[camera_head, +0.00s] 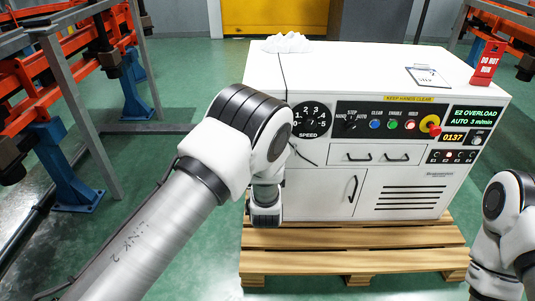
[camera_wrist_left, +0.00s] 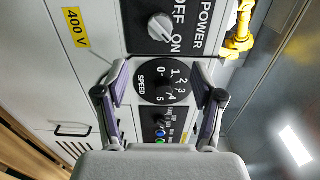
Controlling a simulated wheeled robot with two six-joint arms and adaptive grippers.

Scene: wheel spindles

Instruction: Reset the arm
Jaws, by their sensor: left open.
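My left arm (camera_head: 150,240) reaches in from the left of the head view to the front of a white control cabinet (camera_head: 350,75). Its gripper fingers cannot be made out there. In the left wrist view my left gripper (camera_wrist_left: 163,72) is open, with nothing seen between its fingers. The fingers frame a black SPEED dial (camera_wrist_left: 161,84), which also shows in the head view (camera_head: 310,116); I cannot tell whether they touch the panel. A POWER switch (camera_wrist_left: 159,27) lies above the dial in the wrist view. My right arm (camera_head: 497,230) shows at the right edge; its gripper is out of view.
The cabinet stands on a wooden pallet (camera_head: 350,262). A red emergency button (camera_head: 430,125), a clipboard (camera_head: 427,77) and a red DO NOT RUN sign (camera_head: 487,62) are at its right. Orange racks (camera_head: 75,45) stand at the left. Green floor (camera_head: 180,60) is open behind the arm.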

